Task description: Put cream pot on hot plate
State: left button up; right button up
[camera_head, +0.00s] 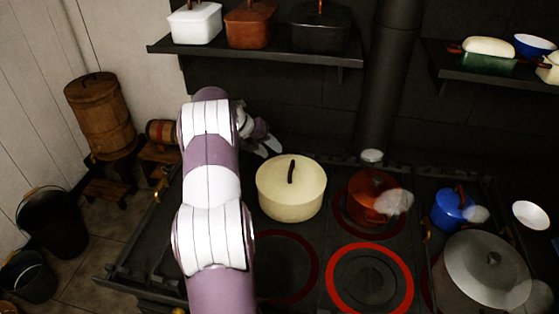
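The cream pot (290,203) stands upright on the dark stove top, with its lid on and a dark handle across the lid. The hot plate (341,284), a bright red glowing ring, is in front of it and to its right, with nothing on it. My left arm reaches up across the left of the stove. My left gripper (268,150) is behind and left of the cream pot, apart from it, with its fingers spread and empty. Part of the gripper is hidden by the arm. My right gripper is not in view.
A lidded copper-red pot (366,207) stands on a dimmer ring right of the cream pot. A blue pot (450,212) and a large grey lidded pot (480,265) stand farther right. Shelves (270,58) with pots hang behind. A dim ring (314,262) lies front left.

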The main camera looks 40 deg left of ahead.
pick_arm(q)
jog(key=w+d+r+n+t+y, duration=0.2)
jog(key=w+d+r+n, duration=0.2)
jog(key=d+n, duration=0.35)
jog(key=w+d+r+n+t+y, duration=0.2)
jog(key=w+d+r+n, duration=0.15)
jog(key=d+n, duration=0.4)
jog(key=s+d+f+n+g, duration=0.2)
jog(key=s+d, duration=0.4)
jog(key=s, duration=0.3)
jog(key=s+d+f+n+g, duration=0.3)
jog(key=s+d+n, duration=0.3)
jog(key=s, duration=0.3)
jog(key=s+d+f+n+g, duration=0.3)
jog(key=s+d+n+g, duration=0.1)
jog(key=s, duration=0.6)
jog(key=shift+d+n+h, duration=0.4)
jog(key=shift+d+n, duration=0.5)
jog(key=shift+n, duration=0.1)
jog(key=shift+a+f, duration=0.1)
jog(key=shift+a, duration=0.05)
